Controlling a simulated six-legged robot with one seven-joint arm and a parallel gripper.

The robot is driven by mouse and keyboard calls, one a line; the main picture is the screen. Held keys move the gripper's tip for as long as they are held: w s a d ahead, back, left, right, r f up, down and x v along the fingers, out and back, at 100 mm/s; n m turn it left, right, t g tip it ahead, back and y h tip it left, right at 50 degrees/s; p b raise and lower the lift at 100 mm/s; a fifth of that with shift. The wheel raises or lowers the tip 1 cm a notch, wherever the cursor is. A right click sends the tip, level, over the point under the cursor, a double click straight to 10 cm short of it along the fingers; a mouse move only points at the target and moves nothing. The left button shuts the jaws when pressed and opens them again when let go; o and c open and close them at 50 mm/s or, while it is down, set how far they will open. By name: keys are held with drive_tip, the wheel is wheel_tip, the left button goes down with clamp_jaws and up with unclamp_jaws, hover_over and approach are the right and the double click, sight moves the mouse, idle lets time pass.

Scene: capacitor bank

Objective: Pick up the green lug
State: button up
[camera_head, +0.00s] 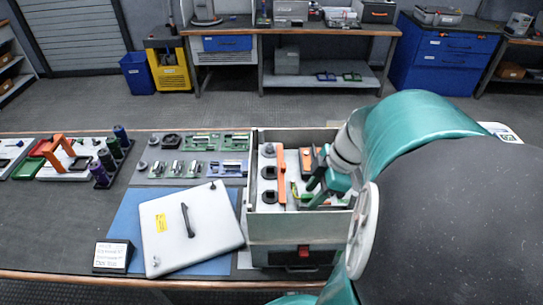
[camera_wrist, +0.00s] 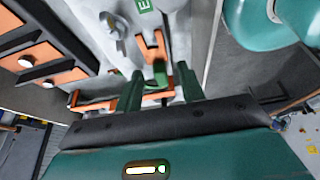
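The green lug (camera_wrist: 160,73) shows in the wrist view between my two fingers, a little beyond the middle of the gap, against orange bars. My gripper (camera_wrist: 160,88) is open, with a gap visible on each side of the lug. In the head view my gripper (camera_head: 318,184) reaches down into the open grey box (camera_head: 292,228) from the right. A thin green piece (camera_head: 295,191) shows just left of my fingers there; I cannot tell if it is the same lug. How deep the lug sits relative to my fingertips is unclear.
In the box, a long orange bar (camera_head: 281,175) and dark fittings lie left of my gripper. A light cover (camera_head: 190,228) with a black handle lies left of the box. Green and grey parts stand on a grey mat behind it. The box walls enclose my gripper closely.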

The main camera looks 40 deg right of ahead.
clamp_jaws()
drive_tip(key=shift+r, duration=0.15)
